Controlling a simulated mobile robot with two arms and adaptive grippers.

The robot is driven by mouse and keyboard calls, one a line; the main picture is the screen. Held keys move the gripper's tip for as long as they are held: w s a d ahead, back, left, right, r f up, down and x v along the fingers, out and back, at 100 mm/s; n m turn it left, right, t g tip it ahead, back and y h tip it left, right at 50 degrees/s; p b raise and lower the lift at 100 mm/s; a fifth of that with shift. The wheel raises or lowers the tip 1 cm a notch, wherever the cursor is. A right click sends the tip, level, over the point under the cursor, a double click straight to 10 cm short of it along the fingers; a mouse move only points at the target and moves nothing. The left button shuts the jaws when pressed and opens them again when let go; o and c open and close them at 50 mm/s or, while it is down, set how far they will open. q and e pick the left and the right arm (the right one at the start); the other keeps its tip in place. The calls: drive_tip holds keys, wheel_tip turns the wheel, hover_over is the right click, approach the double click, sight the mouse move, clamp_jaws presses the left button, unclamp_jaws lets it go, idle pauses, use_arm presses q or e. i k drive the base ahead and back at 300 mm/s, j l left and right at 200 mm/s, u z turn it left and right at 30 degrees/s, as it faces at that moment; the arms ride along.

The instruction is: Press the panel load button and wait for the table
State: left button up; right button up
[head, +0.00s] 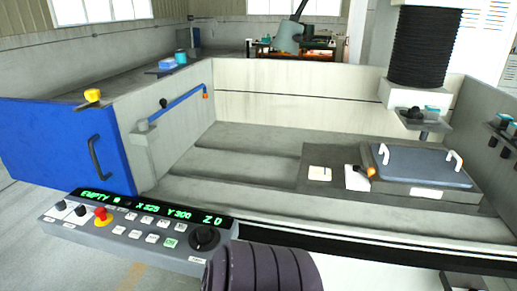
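The control panel (120,245) stands at the lower left. Its green display (150,209) reads EMPTY, with X, Y and Z values. Several small pale buttons (150,238) sit below it, one of them (170,242) marked in green. Their labels are too small to read, so I cannot tell which is the load button. A red stop knob (101,216) and a black dial (204,238) are on the same panel. The machine table (240,150) lies behind it in the walled work area. Neither of my grippers shows.
A blue-grey lidded plate (420,166) with white handles lies on the table at the right, below a machine head with black bellows (424,45). A blue door (65,140) closes the left side. A blue arm (178,104) is fixed to the inner left wall.

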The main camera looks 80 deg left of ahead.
sight(118, 230)
drive_tip(key=u, duration=3.75)
